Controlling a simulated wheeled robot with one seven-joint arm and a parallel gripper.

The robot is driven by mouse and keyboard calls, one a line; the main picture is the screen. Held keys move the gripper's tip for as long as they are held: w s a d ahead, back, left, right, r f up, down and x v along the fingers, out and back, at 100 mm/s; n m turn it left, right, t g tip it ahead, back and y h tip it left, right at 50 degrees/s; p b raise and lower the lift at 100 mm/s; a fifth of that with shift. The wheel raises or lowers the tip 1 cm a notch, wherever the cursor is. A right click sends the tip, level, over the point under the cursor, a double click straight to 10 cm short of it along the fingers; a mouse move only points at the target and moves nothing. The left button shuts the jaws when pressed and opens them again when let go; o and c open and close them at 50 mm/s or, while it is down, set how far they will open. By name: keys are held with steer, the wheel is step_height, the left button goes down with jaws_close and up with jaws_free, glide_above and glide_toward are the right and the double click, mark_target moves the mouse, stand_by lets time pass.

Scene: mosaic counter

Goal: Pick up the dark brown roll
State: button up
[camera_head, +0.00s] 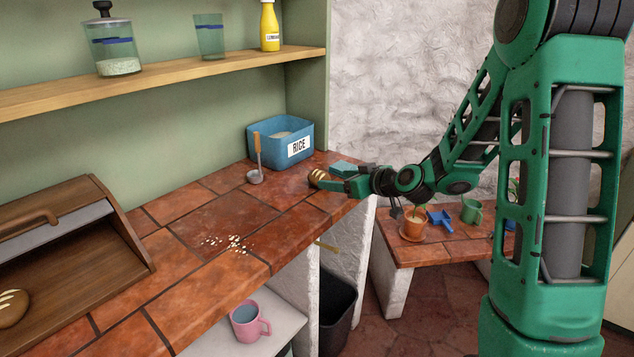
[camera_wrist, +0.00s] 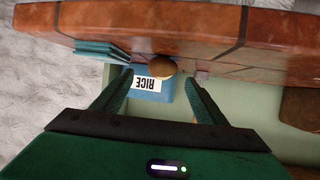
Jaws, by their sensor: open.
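A brown roll (camera_head: 317,176) with pale marks sits on the tiled counter, near its right end. In the wrist view it shows as a rounded brown roll (camera_wrist: 162,66), close to the middle between my fingertips and seemingly just beyond them. My gripper (camera_head: 333,182) is open and low over the counter, right beside this roll. In the wrist view its two green fingers (camera_wrist: 158,82) are spread wide with nothing held. Another brown roll (camera_head: 12,308) with pale score marks lies in the wooden bread box at the left. I cannot tell which roll is the darker.
A blue rice bin (camera_head: 265,146) and a ladle (camera_head: 256,172) stand behind the gripper, and a teal stack (camera_head: 350,168) lies close by. Crumbs (camera_head: 228,243) lie mid-counter. The bread box (camera_head: 118,225) is at the left. The counter's front edge is near my arm.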

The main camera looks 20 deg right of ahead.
steer(key=shift+a+x, duration=0.2)
steer(key=shift+x, duration=3.4)
steer(key=shift+s+f, duration=0.15)
steer(key=c, duration=1.1)
